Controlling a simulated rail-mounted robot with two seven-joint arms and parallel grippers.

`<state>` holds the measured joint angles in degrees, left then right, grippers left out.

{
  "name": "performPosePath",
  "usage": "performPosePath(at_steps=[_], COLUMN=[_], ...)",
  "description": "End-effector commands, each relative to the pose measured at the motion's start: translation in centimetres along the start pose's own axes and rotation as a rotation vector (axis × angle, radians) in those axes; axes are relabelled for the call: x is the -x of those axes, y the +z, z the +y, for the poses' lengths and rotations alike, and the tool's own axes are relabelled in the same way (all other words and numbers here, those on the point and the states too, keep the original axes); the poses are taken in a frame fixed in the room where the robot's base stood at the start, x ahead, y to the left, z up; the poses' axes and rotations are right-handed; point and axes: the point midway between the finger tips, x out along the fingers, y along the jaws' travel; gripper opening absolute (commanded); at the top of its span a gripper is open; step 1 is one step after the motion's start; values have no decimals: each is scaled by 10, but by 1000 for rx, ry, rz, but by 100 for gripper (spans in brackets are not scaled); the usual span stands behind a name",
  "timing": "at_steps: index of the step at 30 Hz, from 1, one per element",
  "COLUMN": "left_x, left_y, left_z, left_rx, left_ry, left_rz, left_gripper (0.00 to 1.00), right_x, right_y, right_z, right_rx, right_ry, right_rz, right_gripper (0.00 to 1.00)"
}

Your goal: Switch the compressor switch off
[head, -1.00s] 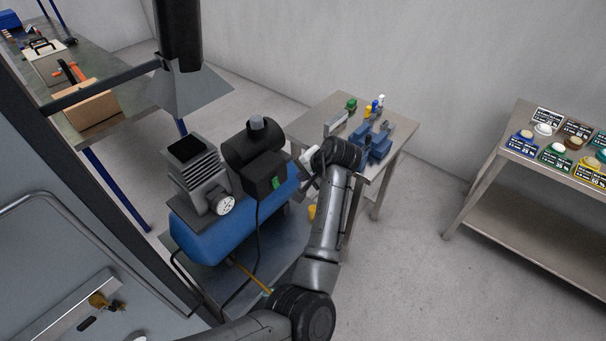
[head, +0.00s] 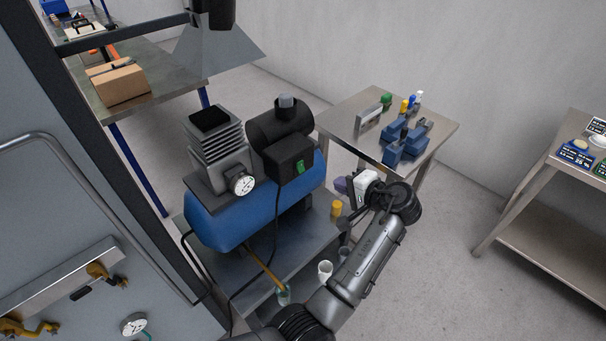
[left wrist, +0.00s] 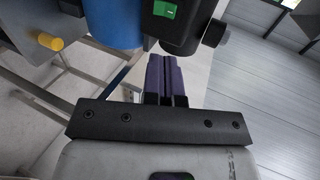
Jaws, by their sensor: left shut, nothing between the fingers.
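The compressor has a blue tank (head: 232,215) and a black motor box (head: 285,150). Its green switch (head: 300,167) is on the front face of that box. The green switch also shows at the top of the left wrist view (left wrist: 164,9). My left gripper (head: 341,186) is to the right of the compressor and a little lower than the switch, apart from it. In the left wrist view its dark purple fingers (left wrist: 165,62) are together with nothing between them, pointing towards the area just below the motor box. The switch's exact position is too small to read. My right gripper is not in view.
The compressor stands on a metal cart (head: 225,265). A yellow cylinder (head: 336,208) and a white cup (head: 325,270) are near my arm. A small table (head: 350,125) with blue parts stands behind. A cardboard box (head: 120,84) lies on the left bench.

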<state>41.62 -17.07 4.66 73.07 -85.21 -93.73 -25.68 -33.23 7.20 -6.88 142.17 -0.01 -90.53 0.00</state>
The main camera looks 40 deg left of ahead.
Motion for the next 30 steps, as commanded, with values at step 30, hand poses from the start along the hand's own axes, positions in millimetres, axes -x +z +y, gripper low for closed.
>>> performPosePath(at_steps=[30], left_x=[-88], left_y=[0], left_z=[2], left_rx=[21], left_ry=[3], left_rz=[-2], left_gripper=[0], right_x=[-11], right_y=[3], right_z=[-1], right_rx=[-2], right_ry=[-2], right_rz=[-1], right_gripper=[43])
